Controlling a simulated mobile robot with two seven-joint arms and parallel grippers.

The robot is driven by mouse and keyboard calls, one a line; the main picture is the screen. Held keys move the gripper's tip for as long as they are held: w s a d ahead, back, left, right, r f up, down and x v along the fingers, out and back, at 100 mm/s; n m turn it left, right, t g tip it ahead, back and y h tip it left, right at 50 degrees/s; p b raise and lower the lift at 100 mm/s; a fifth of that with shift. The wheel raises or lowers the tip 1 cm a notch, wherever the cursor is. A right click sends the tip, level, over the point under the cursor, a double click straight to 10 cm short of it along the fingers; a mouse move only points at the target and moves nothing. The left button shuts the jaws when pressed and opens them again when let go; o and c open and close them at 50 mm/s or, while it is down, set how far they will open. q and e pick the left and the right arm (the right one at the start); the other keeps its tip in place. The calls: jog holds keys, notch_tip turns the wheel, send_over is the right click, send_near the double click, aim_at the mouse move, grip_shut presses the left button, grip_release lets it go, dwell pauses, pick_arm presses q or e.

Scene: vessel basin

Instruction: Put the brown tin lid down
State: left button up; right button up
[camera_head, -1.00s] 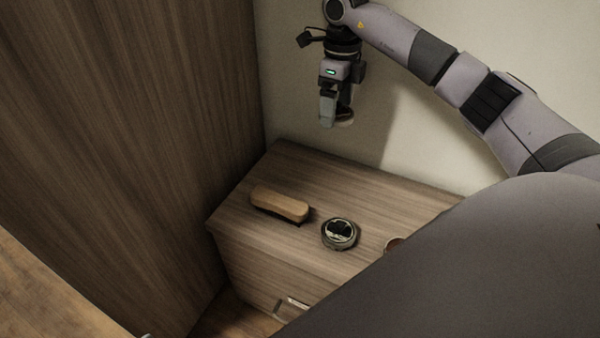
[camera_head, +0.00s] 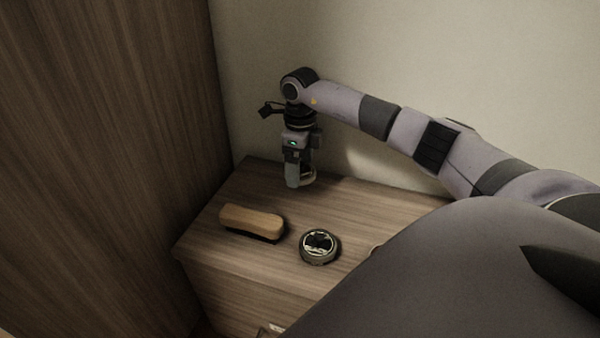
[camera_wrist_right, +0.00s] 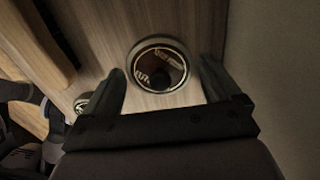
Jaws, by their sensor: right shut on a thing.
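The brown tin lid (camera_wrist_right: 160,64) shows in the right wrist view as a round piece with a pale rim, a dark brown middle and light lettering, between my fingers. In the head view only a small pale edge of the lid (camera_head: 309,179) shows at the fingertips. My right gripper (camera_head: 299,182) is shut on it and points down over the back of the wooden cabinet top (camera_head: 345,205). I cannot tell whether the lid touches the wood. My left gripper is not in view.
A wooden brush with dark bristles (camera_head: 250,220) lies at the front left of the cabinet top. A round open tin (camera_head: 320,246) stands right of it. A brownish thing (camera_head: 375,249) is mostly hidden by my body. A tall wood panel (camera_head: 110,130) stands left.

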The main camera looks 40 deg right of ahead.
aim_at(300, 192)
notch_tip(300, 192, down, 5)
jog(key=shift+r+b, duration=0.1)
jog(key=shift+b, duration=0.75)
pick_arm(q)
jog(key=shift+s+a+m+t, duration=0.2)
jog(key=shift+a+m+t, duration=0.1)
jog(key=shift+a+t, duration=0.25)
pick_arm(e)
jog(key=shift+f, duration=0.2)
